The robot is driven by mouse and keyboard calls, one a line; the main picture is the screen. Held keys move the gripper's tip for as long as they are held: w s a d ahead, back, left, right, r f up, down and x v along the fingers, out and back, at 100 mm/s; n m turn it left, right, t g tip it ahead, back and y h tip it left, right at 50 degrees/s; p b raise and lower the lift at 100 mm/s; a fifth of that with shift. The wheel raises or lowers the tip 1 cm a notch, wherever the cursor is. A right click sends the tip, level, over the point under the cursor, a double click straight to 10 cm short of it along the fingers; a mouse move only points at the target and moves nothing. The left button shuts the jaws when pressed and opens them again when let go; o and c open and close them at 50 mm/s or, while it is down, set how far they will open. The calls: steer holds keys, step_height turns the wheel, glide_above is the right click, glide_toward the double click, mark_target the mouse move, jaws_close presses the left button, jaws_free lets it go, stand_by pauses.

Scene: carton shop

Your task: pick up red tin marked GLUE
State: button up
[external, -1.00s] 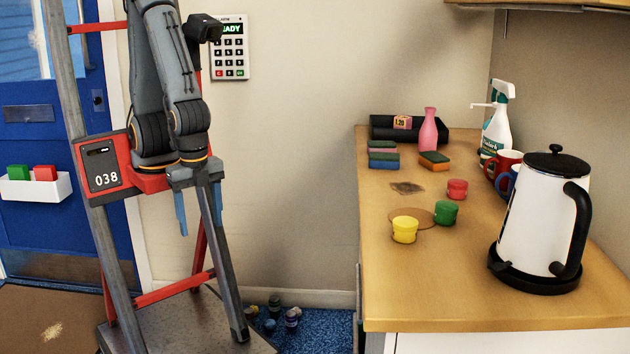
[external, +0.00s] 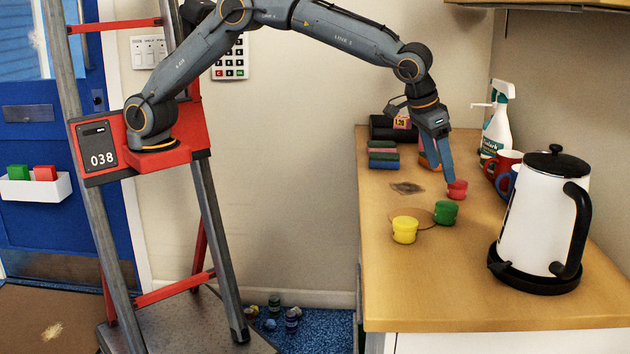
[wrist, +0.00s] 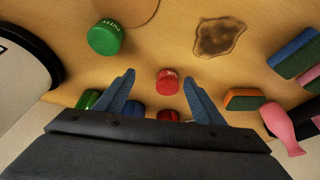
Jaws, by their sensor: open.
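The red tin (external: 457,189) stands upright on the wooden counter, behind the green tin (external: 445,212). In the wrist view the red tin (wrist: 167,82) lies between the two blue fingertips; its small lettering is too blurred to read. My gripper (external: 448,182) points down close to the tin in the external view. In the wrist view my gripper (wrist: 158,77) is open, with a finger on each side of the tin and gaps between. The tin appears to rest on the counter, not held. The yellow tin (external: 404,230) stands further forward.
A white kettle (external: 540,220) stands at the right. Mugs (external: 501,165) and a spray bottle (external: 497,125) stand behind it. A dark stain (external: 407,188) marks the counter. The counter's front is clear.

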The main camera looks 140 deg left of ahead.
steer(key=n, duration=0.1)
glide_toward(457, 182)
step_height(457, 182, down, 2)
steer(key=shift+w+a+f, duration=0.15)
steer(key=shift+a+f, duration=0.15)
steer(key=shift+a, duration=0.4)
steer(key=shift+y, duration=0.3)
steer(key=shift+d+p+x, duration=0.15)
steer(key=shift+p+x, duration=0.35)
steer(key=shift+x, duration=0.7)
steer(key=shift+d+p+x, duration=0.2)
steer(key=shift+p+x, duration=0.25)
steer(key=shift+x, duration=0.75)
steer(key=shift+d+p+x, duration=0.15)
steer(key=shift+p+x, duration=0.35)
steer(key=shift+x, duration=0.7)
steer(key=shift+w+f, duration=0.15)
steer(key=shift+f, duration=0.05)
steer(key=c, duration=1.2)
steer(key=shift+r, duration=0.1)
step_height(457, 182, up, 28)
steer(key=p, duration=0.3)
